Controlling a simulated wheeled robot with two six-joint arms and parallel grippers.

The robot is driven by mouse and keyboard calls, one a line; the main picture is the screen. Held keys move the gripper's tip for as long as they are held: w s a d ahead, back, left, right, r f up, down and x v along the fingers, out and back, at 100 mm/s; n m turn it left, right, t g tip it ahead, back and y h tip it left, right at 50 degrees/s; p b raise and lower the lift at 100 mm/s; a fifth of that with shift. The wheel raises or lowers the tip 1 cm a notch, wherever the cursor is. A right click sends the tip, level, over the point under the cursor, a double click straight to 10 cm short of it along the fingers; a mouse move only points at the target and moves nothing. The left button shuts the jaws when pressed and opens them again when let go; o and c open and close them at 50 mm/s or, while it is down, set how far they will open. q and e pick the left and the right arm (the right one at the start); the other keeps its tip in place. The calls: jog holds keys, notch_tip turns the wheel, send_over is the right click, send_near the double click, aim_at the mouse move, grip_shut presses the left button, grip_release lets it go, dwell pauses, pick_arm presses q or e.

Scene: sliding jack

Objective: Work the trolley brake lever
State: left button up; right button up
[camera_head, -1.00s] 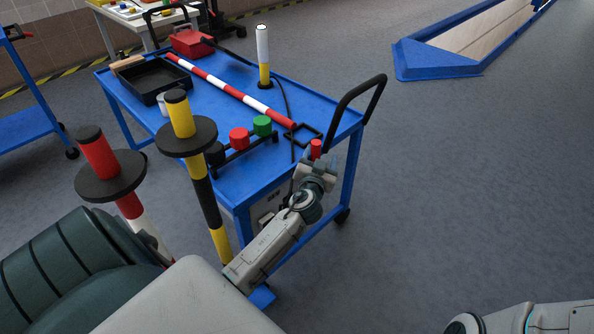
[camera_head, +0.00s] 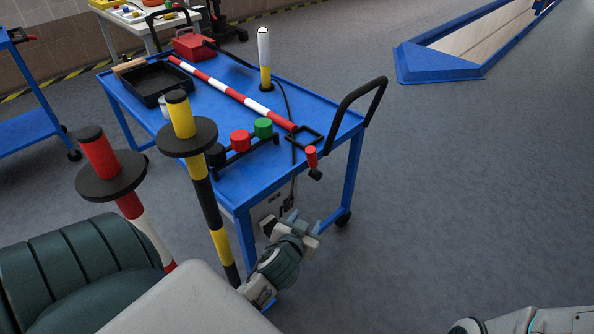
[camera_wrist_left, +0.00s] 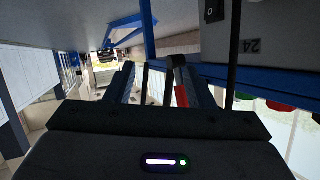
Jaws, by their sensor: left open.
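The brake lever is likely the short red grip (camera_head: 311,156) with a black end below it, at the near right edge of the blue trolley (camera_head: 255,184). My left gripper (camera_head: 297,226) is open and empty, below the lever and beside the trolley's near leg, apart from the lever in the head view. In the left wrist view my left gripper's fingers (camera_wrist_left: 160,82) are spread, and the red grip (camera_wrist_left: 182,96) shows close to the right finger; contact cannot be told. My right gripper is out of view; only part of that arm shows at the bottom right.
The trolley top holds a red-white bar (camera_head: 232,92), a black tray (camera_head: 157,82), red and green knobs (camera_head: 240,140) and a yellow-white post (camera_head: 264,60). A black push handle (camera_head: 360,92) rises at the right. Striped posts (camera_head: 205,190) stand left of my gripper. Floor at right is clear.

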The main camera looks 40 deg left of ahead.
pick_arm(q)
jog(key=s+d+f+g+h, duration=0.1)
jog(key=s+d+f+h, duration=0.1)
jog(key=s, duration=0.3)
jog(key=s+d+f+m+g+h, duration=0.1)
jog(key=s+d+f+g+h, duration=0.1)
jog(key=s+d, duration=0.2)
jog(key=shift+s+d+f+p, duration=0.25)
jog(key=shift+s+p, duration=0.1)
jog(key=shift+s, duration=0.65)
